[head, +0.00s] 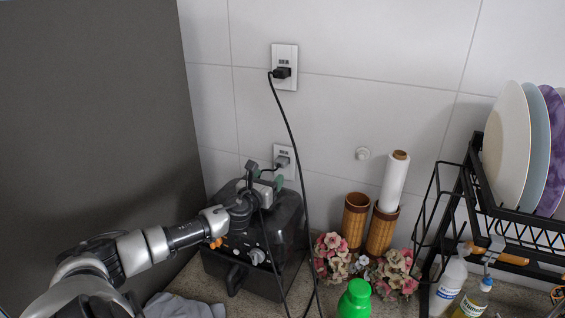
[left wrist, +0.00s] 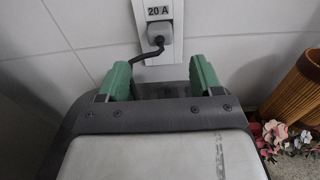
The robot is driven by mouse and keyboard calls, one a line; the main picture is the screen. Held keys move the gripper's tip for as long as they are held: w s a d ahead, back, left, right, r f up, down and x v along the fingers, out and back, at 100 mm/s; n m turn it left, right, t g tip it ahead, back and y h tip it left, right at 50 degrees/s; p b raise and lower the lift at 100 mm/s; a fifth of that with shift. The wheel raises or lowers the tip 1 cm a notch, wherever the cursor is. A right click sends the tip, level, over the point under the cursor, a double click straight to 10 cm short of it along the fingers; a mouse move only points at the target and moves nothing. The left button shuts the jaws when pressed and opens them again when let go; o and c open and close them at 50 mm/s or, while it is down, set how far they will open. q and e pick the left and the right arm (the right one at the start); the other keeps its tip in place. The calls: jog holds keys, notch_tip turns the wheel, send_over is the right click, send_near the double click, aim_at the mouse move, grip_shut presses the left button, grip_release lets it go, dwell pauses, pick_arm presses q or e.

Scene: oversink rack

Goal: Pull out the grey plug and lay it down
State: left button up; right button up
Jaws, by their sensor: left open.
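The grey plug (head: 282,162) sits in the lower wall outlet (head: 290,153). In the left wrist view the grey plug (left wrist: 160,45) is in the outlet marked "20 A" (left wrist: 158,14), with a dark cord bending down from its left side. My left gripper (head: 267,176) is open just below and in front of the plug in the head view. In the left wrist view its green fingertips (left wrist: 160,80) are spread apart, with the plug beyond and between them, not held. My right gripper is not in view.
A black plug (head: 283,72) sits in the upper outlet, its cable hanging past my left gripper. A dark appliance (head: 285,225) stands under my gripper. Bamboo holders (head: 355,222), flowers (head: 330,257), a green-capped bottle (head: 354,298) and a dish rack (head: 475,195) stand to the right.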

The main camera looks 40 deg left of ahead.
aim_at(279, 166)
pick_arm(q)
jog(key=shift+b+x, duration=0.85)
jog(key=shift+x, duration=3.7)
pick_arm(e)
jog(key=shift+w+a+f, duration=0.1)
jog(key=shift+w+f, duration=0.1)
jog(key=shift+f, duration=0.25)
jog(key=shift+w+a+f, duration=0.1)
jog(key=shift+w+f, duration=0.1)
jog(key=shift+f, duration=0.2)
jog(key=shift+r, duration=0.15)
pick_arm(q)
jog(key=shift+f, duration=0.1)
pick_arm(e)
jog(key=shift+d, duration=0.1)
pick_arm(q)
grip_shut()
jog(key=shift+s+d+f+p, duration=0.1)
jog(key=shift+s+d+p, duration=0.1)
jog(key=shift+s+p, duration=0.2)
jog(key=shift+s+d+r, duration=0.15)
jog(key=shift+s+r, duration=0.05)
jog(key=shift+s, duration=0.5)
jog(key=shift+s+d+f+p, duration=0.1)
jog(key=shift+s+p, duration=0.2)
jog(key=shift+s, duration=0.05)
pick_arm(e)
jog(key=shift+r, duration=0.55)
